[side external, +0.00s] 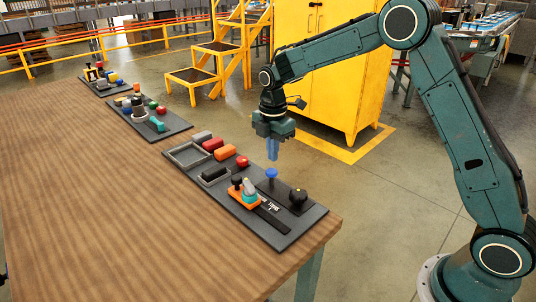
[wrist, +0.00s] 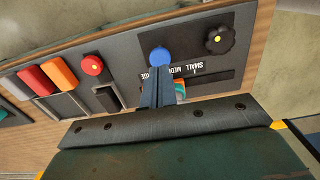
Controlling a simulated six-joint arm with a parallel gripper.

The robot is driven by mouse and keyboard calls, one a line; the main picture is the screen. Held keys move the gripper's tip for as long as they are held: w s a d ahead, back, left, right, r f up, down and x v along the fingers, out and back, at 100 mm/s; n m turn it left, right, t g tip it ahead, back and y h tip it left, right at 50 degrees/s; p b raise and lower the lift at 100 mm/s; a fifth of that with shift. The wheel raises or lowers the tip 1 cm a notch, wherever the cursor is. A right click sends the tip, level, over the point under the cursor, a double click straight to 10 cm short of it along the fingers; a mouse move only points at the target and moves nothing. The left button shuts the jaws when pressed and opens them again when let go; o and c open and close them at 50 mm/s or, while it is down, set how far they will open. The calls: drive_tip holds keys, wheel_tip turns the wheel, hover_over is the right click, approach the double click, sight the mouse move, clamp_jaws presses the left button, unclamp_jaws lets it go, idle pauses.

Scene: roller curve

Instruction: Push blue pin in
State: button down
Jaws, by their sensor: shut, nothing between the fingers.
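The blue pin (side external: 271,173) has a round head and stands up from a dark plate on the near grey board (side external: 265,228). It also shows in the wrist view (wrist: 161,57), just beyond my fingertips. My gripper (side external: 273,157) is shut and empty, pointing down. Its blue fingers are a little above the pin's head in the side view. In the wrist view the closed fingertips (wrist: 157,82) lie just below the pin in the picture. I cannot tell whether they touch it. The pin's shaft is mostly hidden.
A black knob (side external: 298,197) stands right of the pin. An orange block with a teal part (side external: 245,194) is in front. A red button (side external: 242,161), orange and red blocks (side external: 224,152) and an empty grey frame (side external: 187,155) lie further left. The wooden table (side external: 110,190) is clear in front.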

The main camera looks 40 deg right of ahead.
sight(273, 170)
drive_tip(key=shift+f, duration=1.75)
drive_tip(key=shift+f, duration=1.6)
